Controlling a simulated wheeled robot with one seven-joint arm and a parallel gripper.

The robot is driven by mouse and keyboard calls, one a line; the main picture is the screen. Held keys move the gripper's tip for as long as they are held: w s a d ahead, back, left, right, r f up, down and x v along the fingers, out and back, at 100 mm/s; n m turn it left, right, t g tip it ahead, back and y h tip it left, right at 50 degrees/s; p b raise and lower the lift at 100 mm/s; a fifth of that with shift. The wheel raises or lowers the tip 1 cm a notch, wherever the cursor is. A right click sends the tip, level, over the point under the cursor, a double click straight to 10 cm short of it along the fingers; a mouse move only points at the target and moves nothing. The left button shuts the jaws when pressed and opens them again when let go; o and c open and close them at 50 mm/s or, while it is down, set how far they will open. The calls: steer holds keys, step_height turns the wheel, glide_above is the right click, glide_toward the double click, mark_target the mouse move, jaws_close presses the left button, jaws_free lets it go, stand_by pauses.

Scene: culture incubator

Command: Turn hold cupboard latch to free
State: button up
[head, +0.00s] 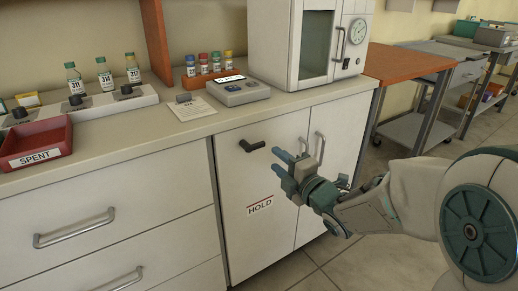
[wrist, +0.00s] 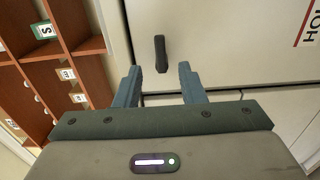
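The black latch (head: 252,145) sits near the top left of the white hold cupboard door (head: 240,180), which carries a "HOLD" label (head: 260,205). In the head view its lever lies roughly level across the door. In the wrist view the latch (wrist: 161,54) shows just beyond and between my fingertips, apart from them. My gripper (head: 284,161) is in front of the door, to the right of and slightly below the latch. Its two blue-grey fingers (wrist: 158,72) are spread with nothing between them. The cupboard door looks closed.
The worktop above holds a red "SPENT" tray (head: 38,142), bottles, a rack of vials (head: 205,68), a grey device (head: 238,90) and a white incubator (head: 300,45). Drawers with bar handles (head: 75,228) are at left. Two upright handles (head: 320,147) are behind my gripper. Floor is open at right.

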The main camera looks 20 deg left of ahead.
mark_target(260, 147)
steer(key=b+x, duration=0.1)
steer(key=x, duration=0.8)
steer(key=shift+w+a, duration=0.2)
steer(key=shift+w, duration=0.05)
jaws_close()
